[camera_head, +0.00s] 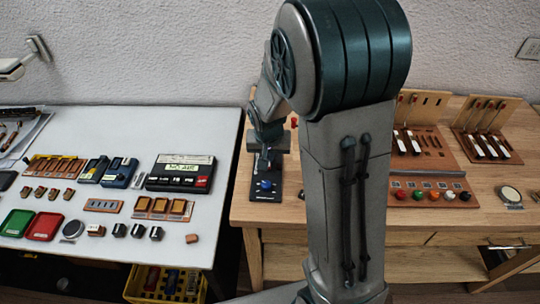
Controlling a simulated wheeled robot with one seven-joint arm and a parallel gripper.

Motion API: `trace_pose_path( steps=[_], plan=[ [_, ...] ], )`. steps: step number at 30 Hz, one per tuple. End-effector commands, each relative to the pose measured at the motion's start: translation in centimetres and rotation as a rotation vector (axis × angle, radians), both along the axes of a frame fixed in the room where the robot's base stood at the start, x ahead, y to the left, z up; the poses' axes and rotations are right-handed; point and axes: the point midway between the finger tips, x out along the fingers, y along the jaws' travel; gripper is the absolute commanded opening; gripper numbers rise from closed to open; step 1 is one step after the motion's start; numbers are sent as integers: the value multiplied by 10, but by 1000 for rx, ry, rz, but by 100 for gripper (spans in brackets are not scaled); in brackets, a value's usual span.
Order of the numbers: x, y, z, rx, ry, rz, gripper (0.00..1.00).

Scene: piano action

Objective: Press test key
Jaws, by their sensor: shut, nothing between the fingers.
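My gripper (264,164) points down at the left end of the wooden bench, over a narrow black stand (268,193) with a blue knob (265,185). It is shut and empty; whether its tips touch the stand I cannot tell. Two wooden piano action models with white keys stand at the right, one (409,141) partly behind my arm and one (488,147) farther right. Which of these parts is the test key I cannot tell. My arm hides the middle of the bench.
Several coloured knobs (433,195) sit in a row at the front of the wooden bench (490,225), near a round dial (510,194). The white table (110,245) at left holds a black meter (181,172), trays and small blocks. A yellow crate (165,284) is below.

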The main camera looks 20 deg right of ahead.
Motion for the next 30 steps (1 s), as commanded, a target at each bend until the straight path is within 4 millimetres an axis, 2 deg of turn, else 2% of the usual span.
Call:
trace_pose_path(
  steps=[6, 17, 24, 30],
  plan=[
    [0, 0, -10, 0, -1, 0, 0],
    [0, 0, -12, 0, -1, 0, 0],
    [-2, 1, -30, 1, -1, 0, 0],
    [-2, 1, -25, 1, 0, 0, 0]
  ],
)
